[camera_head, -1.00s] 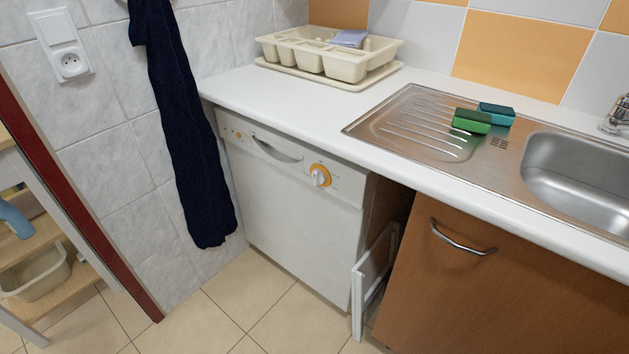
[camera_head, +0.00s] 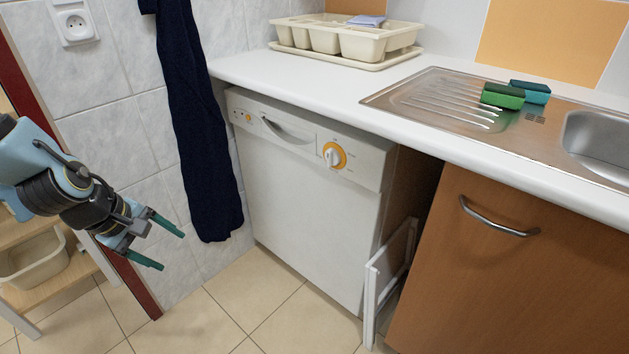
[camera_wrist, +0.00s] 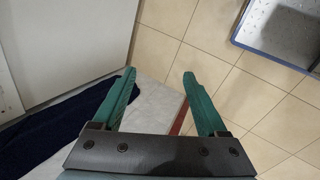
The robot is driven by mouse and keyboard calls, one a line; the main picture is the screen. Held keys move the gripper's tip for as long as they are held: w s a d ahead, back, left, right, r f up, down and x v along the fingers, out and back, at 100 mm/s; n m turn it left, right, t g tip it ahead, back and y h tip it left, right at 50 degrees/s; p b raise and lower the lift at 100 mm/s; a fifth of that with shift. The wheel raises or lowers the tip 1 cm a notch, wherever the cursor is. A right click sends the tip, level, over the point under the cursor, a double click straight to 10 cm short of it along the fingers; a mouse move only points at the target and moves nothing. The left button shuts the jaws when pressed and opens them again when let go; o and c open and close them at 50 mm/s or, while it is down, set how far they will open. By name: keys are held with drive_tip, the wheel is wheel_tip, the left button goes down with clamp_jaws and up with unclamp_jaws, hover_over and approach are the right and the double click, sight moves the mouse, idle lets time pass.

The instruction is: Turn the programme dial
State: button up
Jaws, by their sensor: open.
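The programme dial (camera_head: 334,155) is a white knob on an orange ring, on the upper right of the front panel of a white dishwasher (camera_head: 300,205). The dishwasher stands under the white counter, its door shut. My gripper (camera_head: 163,240) is at the left in the head view, well apart from the dial, in front of the tiled wall. Its two green fingers are spread and empty. They also show spread in the wrist view (camera_wrist: 160,85), above the floor. The dial cannot be made out in the wrist view.
A dark blue cloth (camera_head: 200,150) hangs just left of the dishwasher. A white panel (camera_head: 388,275) leans at its right, beside a brown cupboard (camera_head: 500,260). A rack (camera_head: 345,42) and sponges (camera_head: 503,96) lie on the counter. Floor before the dishwasher is clear.

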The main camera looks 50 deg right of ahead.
drive_tip(key=shift+o, duration=0.3)
drive_tip(key=s+d+f+n+g+h+b, duration=0.1)
drive_tip(key=s+d+f+n+h+b, duration=0.1)
drive_tip(key=d, duration=0.7)
drive_tip(key=s+f+h+b, duration=0.1)
drive_tip(key=s+f, duration=0.1)
drive_tip(key=s, duration=0.1)
drive_tip(key=shift+s+d+f+n, duration=0.3)
drive_tip(key=shift+s+d+f, duration=0.05)
drive_tip(key=shift+f, duration=0.05)
drive_tip(key=n+h+b, duration=0.9)
drive_tip(key=n+h, duration=0.1)
drive_tip(key=n, duration=0.3)
approach(328, 159)
drive_tip(key=d+b, duration=0.1)
drive_tip(key=d, duration=0.7)
drive_tip(key=shift+s+d, duration=0.2)
drive_tip(key=shift+d, duration=0.2)
clamp_jaws()
